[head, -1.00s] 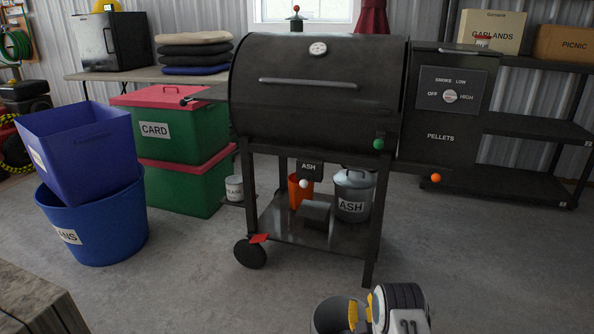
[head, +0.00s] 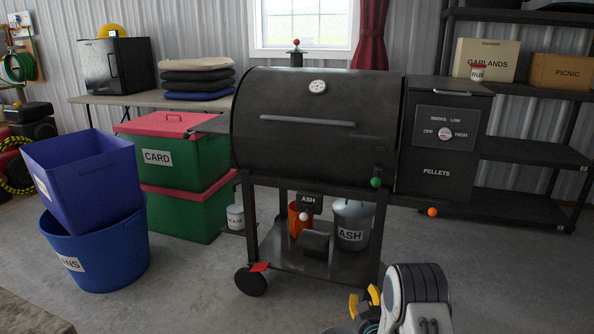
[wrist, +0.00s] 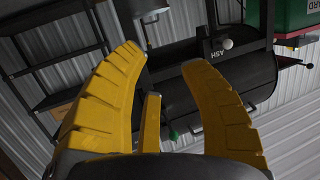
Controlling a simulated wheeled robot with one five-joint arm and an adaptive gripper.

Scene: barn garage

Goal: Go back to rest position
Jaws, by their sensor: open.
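My gripper (head: 366,301) is at the bottom of the head view, right of centre, in front of the grill's lower right leg. Its yellow fingers point up and to the left, and part of it is cut off by the frame edge.
A blue bin (head: 95,250) holding a purple box (head: 85,175) stands at left. Green CARD crates (head: 185,215) are stacked beside the grill. An ash bucket (head: 352,225) and an orange cup (head: 295,218) are under it. Shelves (head: 530,150) stand at right. The concrete floor in front is clear.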

